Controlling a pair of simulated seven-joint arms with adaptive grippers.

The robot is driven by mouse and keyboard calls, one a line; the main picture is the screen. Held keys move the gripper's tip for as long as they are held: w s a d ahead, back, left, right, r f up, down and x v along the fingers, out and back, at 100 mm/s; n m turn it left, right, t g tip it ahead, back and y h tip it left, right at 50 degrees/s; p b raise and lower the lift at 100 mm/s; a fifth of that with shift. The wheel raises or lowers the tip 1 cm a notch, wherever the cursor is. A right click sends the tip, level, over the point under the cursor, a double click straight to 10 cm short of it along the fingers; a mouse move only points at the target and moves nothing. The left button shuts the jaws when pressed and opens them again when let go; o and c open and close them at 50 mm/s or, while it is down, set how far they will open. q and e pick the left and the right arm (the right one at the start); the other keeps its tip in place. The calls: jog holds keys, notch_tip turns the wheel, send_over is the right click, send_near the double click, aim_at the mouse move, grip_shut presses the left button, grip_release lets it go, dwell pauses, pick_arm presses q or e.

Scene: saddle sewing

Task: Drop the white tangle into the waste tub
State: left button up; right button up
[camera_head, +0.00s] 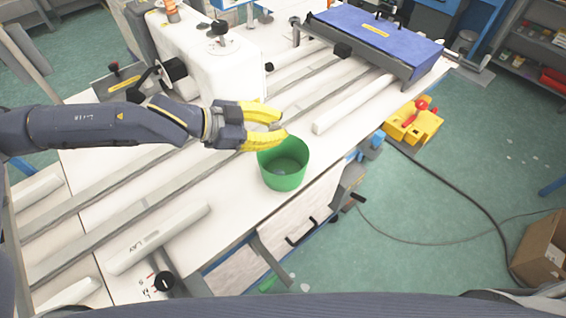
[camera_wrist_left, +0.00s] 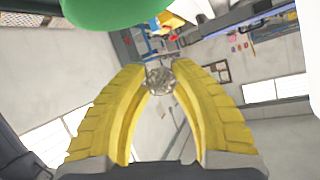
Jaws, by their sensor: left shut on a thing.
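My left gripper (camera_head: 277,126) reaches in from the left with its yellow fingers at the back rim of the green waste tub (camera_head: 285,180). In the left wrist view, its fingertips (camera_wrist_left: 160,82) are shut on a small greyish-white tangle (camera_wrist_left: 159,79). In the head view the tangle is mostly hidden between the fingers. The tub stands upright at the table's front edge, and its green side (camera_wrist_left: 115,12) shows at the top of the wrist view. A small pale bit lies inside the tub. My right gripper is not in view.
A white sewing machine (camera_head: 205,60) stands behind my left arm. A blue-topped unit (camera_head: 375,35) is at the back right. Long bars lie across the white table (camera_head: 235,215). A yellow device with a red part (camera_head: 413,122) sits off the table's right side.

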pick_arm(q)
jog(key=shift+f, duration=1.75)
jog(key=o, duration=0.8)
jog(key=v, duration=1.2)
